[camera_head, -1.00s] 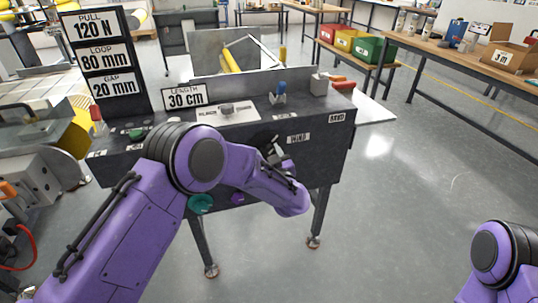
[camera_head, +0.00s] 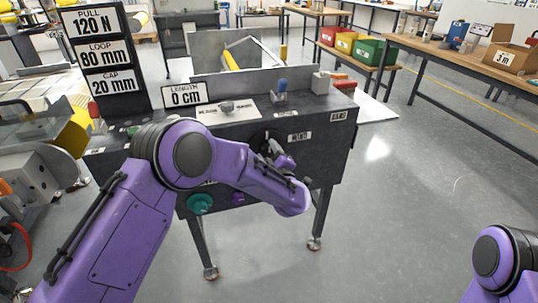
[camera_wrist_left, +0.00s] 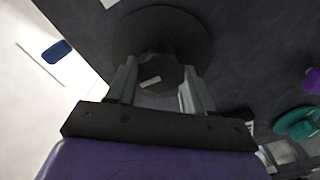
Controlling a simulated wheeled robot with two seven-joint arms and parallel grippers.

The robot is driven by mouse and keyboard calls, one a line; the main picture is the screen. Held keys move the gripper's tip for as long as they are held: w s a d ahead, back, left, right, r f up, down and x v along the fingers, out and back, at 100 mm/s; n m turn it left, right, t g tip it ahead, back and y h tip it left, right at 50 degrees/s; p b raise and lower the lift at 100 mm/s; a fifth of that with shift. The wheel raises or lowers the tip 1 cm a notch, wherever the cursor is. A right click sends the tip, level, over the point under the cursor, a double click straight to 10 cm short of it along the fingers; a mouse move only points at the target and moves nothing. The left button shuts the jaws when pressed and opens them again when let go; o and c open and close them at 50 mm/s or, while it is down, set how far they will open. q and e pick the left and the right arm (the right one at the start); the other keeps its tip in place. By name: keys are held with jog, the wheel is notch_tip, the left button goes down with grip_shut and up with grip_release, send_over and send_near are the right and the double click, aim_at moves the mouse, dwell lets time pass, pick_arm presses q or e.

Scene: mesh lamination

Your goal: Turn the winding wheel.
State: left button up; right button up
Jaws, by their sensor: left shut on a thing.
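The winding wheel (camera_head: 260,137) is a dark round disc on the black front panel of the machine, near the "WIND" label. It is partly hidden by my left gripper in the head view. In the left wrist view the wheel (camera_wrist_left: 160,22) shows as a wide black disc with a smaller dark hub or knob in front. My left gripper (camera_head: 269,147) is at the wheel. Its two fingers (camera_wrist_left: 160,85) stand on either side of the hub and are shut on it. My right gripper is out of view; only part of my right arm shows at lower right.
A sign (camera_head: 185,94) on the machine top reads "LENGTH 0 cm". A tall board (camera_head: 96,50) reads pull 120 N, loop 80 mm, gap 20 mm. A blue-topped part (camera_head: 281,90) stands on top. Green (camera_head: 200,204) and purple (camera_head: 238,198) knobs sit low on the front.

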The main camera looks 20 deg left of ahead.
pick_arm(q)
jog(key=shift+f, duration=0.1)
dwell(0.5)
jog(key=o, duration=1)
jog(key=shift+o, duration=0.2)
jog(key=v, duration=1)
jog(key=shift+s+d, duration=0.2)
jog(key=shift+s, duration=0.1)
